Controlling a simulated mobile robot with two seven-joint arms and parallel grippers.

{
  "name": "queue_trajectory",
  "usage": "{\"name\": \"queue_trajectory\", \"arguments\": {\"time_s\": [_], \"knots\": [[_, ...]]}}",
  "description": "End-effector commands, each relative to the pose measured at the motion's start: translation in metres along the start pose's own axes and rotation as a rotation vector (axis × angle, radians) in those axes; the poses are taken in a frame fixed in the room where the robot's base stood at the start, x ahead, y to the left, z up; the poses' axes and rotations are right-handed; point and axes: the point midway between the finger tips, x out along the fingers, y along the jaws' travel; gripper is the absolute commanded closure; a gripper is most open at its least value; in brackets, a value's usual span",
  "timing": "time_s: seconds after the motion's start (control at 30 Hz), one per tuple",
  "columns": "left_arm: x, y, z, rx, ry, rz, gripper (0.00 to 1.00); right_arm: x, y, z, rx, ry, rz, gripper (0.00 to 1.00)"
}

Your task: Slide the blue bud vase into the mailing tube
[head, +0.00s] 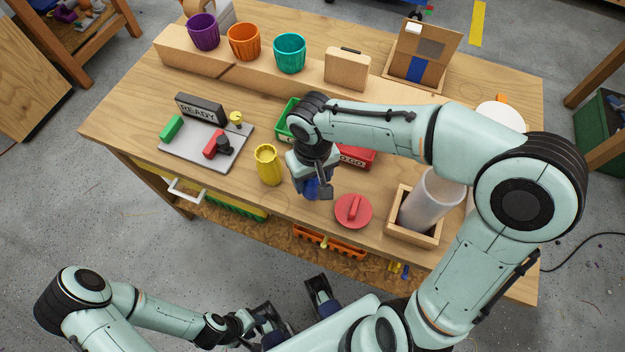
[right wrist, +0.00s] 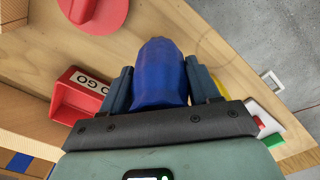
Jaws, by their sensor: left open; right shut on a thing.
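The blue bud vase (head: 312,189) is mostly hidden under my right gripper (head: 313,186) in the head view, over the table's middle. In the right wrist view the ribbed blue vase (right wrist: 160,72) sits between the two fingers of the right gripper (right wrist: 160,90), which is shut on it. I cannot tell whether it touches the table. The mailing tube (head: 432,200), a pale grey cylinder, leans in a square wooden box (head: 413,235) to the right, apart from the vase. My left gripper (head: 292,312) is open and empty below the table's front edge.
A red round lid (head: 353,212) lies between vase and box. A yellow ribbed cup (head: 268,165) stands left of the vase. Behind are a red GO bin (head: 357,157), a green bin (head: 289,118) and a grey READY board (head: 205,145). Coloured cups line the back shelf (head: 190,58).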

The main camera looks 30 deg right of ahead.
Motion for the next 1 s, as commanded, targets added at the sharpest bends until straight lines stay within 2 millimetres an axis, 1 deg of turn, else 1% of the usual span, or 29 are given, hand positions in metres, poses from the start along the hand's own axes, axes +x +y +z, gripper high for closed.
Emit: {"name": "queue_trajectory", "arguments": {"time_s": [0.03, 0.13, 0.37, 0.53, 0.57, 0.6, 0.63, 1.0], "knots": [[0.002, 0.000, -0.001, 0.000, 0.002, 0.000, 0.57, 0.010, 0.000, 0.001, -0.001, -0.006, 0.001, 0.70], [0.002, 0.000, -0.001, 0.000, 0.004, 0.001, 0.57, 0.021, 0.000, 0.001, 0.000, -0.004, 0.000, 0.70], [0.002, 0.000, -0.001, 0.001, 0.004, 0.001, 0.57, 0.022, 0.000, 0.000, 0.000, 0.000, 0.000, 0.70], [0.006, -0.001, -0.003, 0.001, 0.009, 0.002, 0.57, 0.027, 0.000, 0.000, 0.000, -0.001, 0.000, 0.70], [0.006, -0.001, -0.003, 0.001, 0.010, 0.002, 0.57, 0.027, 0.000, 0.000, 0.000, -0.001, 0.000, 0.36], [0.005, -0.001, -0.003, 0.001, 0.009, 0.002, 0.57, 0.026, 0.000, 0.000, 0.000, -0.001, 0.000, 0.23], [0.005, -0.001, -0.003, 0.001, 0.009, 0.002, 0.57, 0.026, 0.000, 0.000, 0.000, -0.001, 0.000, 0.14], [0.003, 0.000, -0.003, 0.001, 0.008, 0.002, 0.57, 0.025, 0.000, 0.000, 0.001, -0.002, 0.000, 0.14]]}}
